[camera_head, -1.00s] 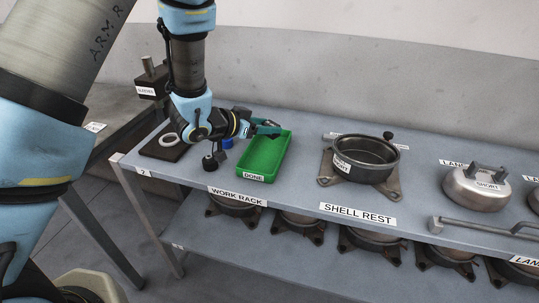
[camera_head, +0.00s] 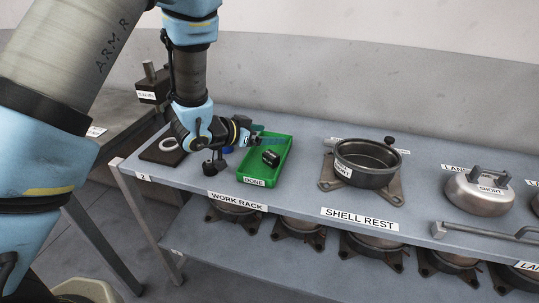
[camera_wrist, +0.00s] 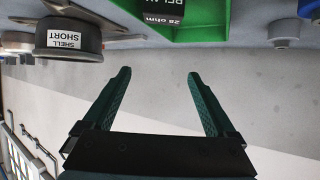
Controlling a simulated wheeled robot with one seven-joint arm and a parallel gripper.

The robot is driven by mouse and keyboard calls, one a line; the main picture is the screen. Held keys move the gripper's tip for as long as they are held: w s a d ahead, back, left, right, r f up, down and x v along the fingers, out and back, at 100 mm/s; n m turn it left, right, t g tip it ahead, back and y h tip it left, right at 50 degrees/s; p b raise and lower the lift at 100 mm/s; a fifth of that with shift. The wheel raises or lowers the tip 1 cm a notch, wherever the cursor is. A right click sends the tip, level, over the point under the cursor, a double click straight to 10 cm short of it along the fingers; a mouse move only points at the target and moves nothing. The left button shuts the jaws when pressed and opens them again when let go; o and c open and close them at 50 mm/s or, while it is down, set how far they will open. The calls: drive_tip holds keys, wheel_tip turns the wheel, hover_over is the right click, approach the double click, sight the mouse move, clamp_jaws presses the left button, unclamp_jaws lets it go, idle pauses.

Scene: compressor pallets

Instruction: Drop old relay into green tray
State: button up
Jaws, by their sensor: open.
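The old relay (camera_head: 271,158), a small black block, lies inside the green tray (camera_head: 250,171) labelled DONE. In the wrist view the relay (camera_wrist: 164,20) shows at the top edge with a "25 ohm" label, within the green tray (camera_wrist: 213,32). My gripper (camera_wrist: 157,75) is open, with nothing between its two dark green fingers. In the head view my gripper (camera_head: 258,137) is at the far left part of the tray, apart from the relay; its fingers are partly hard to make out there.
An open black shell (camera_head: 368,165) labelled SHORT stands on a bracket right of the tray. A steel dome (camera_head: 478,190) is farther right. A dark block with a pale ring (camera_head: 167,145) lies left of my wrist. Bare bench lies between tray and shell.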

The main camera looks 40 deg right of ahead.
drive_tip(key=b+v, duration=0.2)
drive_tip(key=v, duration=0.8)
drive_tip(key=shift+a+r+b, duration=0.15)
drive_tip(key=shift+a+b, duration=0.2)
drive_tip(key=shift+b, duration=0.05)
